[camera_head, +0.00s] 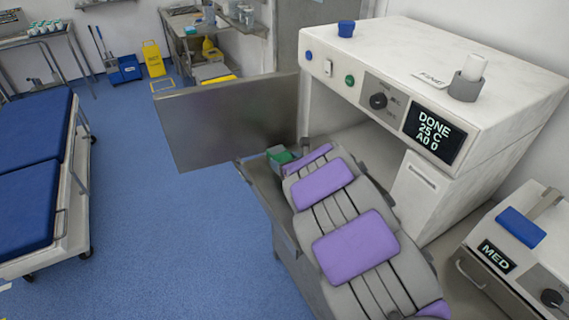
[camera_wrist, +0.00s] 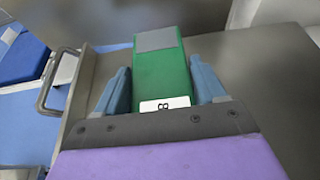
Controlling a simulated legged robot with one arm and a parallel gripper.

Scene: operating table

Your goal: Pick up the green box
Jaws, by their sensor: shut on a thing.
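The green box (camera_wrist: 162,78) shows in the wrist view between the two blue-grey fingers of my gripper (camera_wrist: 163,88). It has a grey patch on its far end and a white label with a dark mark at its near end. My gripper is shut on it. In the head view the green box (camera_head: 279,155) shows only in part, just beyond the end of my purple and grey arm. My gripper's fingers are mostly hidden there by the arm. I cannot tell whether the box touches the surface below it.
A white machine (camera_head: 455,60) with a display reading DONE stands at the right, its grey door (camera_head: 228,120) swung open to the left of my gripper. A smaller machine marked MED (camera_head: 497,257) is at lower right. A blue-topped bed (camera_head: 35,180) stands left, with open blue floor between.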

